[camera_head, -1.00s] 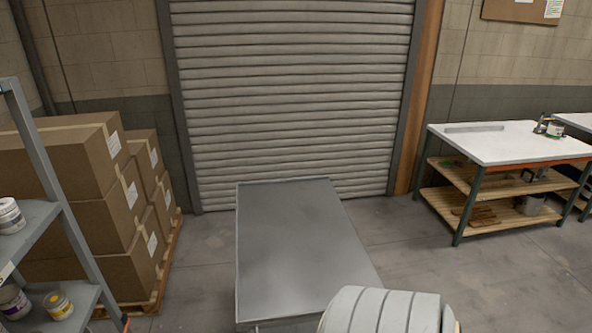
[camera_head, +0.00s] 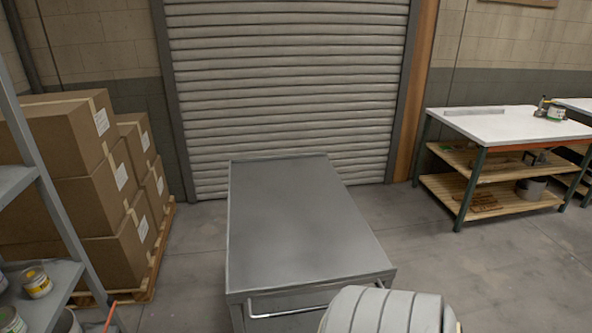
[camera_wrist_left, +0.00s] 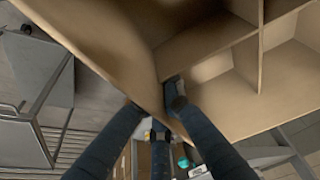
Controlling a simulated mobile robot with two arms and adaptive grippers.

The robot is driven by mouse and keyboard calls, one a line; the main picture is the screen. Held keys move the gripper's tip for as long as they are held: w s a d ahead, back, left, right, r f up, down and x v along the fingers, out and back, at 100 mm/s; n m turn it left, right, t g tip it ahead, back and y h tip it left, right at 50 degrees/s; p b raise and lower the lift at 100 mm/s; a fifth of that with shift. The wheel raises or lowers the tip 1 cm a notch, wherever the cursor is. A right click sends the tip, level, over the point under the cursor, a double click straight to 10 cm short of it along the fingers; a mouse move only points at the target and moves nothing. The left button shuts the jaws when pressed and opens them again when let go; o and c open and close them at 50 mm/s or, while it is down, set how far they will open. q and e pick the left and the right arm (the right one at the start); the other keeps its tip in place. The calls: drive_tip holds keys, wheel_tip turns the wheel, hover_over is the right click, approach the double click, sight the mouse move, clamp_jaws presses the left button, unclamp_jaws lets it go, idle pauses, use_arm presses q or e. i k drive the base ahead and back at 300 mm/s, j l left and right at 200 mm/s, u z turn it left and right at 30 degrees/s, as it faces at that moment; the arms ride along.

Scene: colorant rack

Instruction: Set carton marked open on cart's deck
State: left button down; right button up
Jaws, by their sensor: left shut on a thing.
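The cart's deck (camera_head: 300,220) is a flat, bare grey metal top in the middle of the head view, with a bar handle (camera_head: 300,309) at its near end. A brown cardboard carton (camera_wrist_left: 225,65) with divided, open compartments fills the top and right of the left wrist view. My left gripper (camera_wrist_left: 153,102) is shut on the carton's wall. No marking on the carton shows. Neither the carton nor the left gripper shows in the head view. My right gripper is in no view.
Stacked boxes (camera_head: 70,180) on a pallet and a shelf rack (camera_head: 50,285) with paint cans stand left of the cart. A white-topped workbench (camera_head: 490,124) stands at right. A roller shutter (camera_head: 290,90) closes the back. Floor is clear between cart and bench.

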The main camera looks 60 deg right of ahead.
sight(312, 242)
drive_tip(key=z, duration=1.85)
drive_tip(key=i+j+z, duration=0.3)
drive_tip(key=z, duration=0.2)
drive_tip(key=i+j+z, duration=0.2)
drive_tip(key=j+z, duration=0.3)
drive_tip(key=i+j+z, duration=0.15)
drive_tip(key=j+z, duration=0.2)
drive_tip(key=z, duration=0.15)
drive_tip(key=j, duration=0.35)
drive_tip(key=i+j, duration=0.1)
drive_tip(key=j, duration=0.2)
